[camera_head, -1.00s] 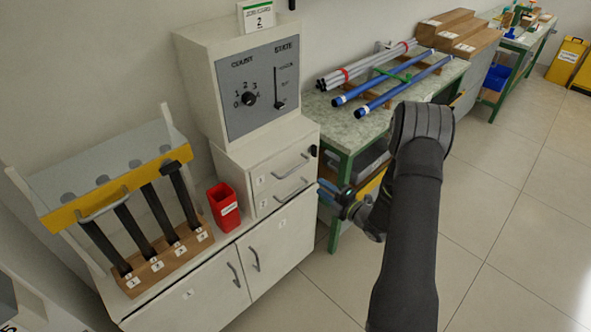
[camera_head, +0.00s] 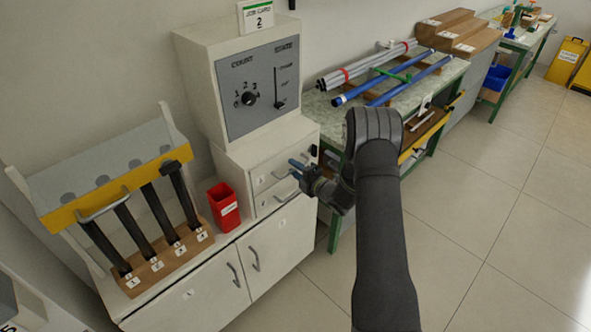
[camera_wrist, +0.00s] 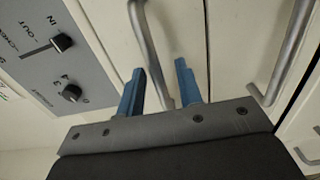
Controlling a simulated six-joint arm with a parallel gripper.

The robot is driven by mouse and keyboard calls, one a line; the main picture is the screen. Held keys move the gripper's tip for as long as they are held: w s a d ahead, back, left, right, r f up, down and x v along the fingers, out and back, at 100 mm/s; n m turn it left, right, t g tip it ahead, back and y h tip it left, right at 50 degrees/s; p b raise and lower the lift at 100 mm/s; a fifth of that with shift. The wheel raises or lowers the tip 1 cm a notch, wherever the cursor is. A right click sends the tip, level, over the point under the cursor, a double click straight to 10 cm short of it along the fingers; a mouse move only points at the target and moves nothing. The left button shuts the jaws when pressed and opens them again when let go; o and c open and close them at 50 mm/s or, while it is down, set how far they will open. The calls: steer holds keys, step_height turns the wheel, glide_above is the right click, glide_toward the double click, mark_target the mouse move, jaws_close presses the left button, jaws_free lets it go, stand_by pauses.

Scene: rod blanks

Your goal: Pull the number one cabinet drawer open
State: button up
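The number one cabinet drawer (camera_head: 270,176) is the upper of two drawers in the white cabinet and looks closed. Its bar handle (camera_wrist: 151,50) runs between my two blue fingers in the wrist view. My gripper (camera_head: 296,169) is in front of the drawer's right part, partly covering its handle in the head view. It also shows in the wrist view (camera_wrist: 160,85), with the fingers apart on either side of the handle and a gap to it. I cannot tell whether the fingertips reach past the bar.
The lower drawer (camera_head: 268,204) has a similar handle (camera_wrist: 290,50) close by. Cabinet doors (camera_head: 270,250) lie below. A red bin (camera_head: 223,206) and a rack of dark rods (camera_head: 155,215) stand to the left. A green-legged table (camera_head: 335,105) stands right; the floor in front is clear.

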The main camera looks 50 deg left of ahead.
steer(key=shift+c, duration=0.4)
jaws_close()
steer(key=d, duration=1.3)
steer(key=shift+d, duration=0.2)
steer(key=shift+o, duration=0.4)
jaws_free()
steer(key=d, duration=1.7)
steer(key=shift+d, duration=0.2)
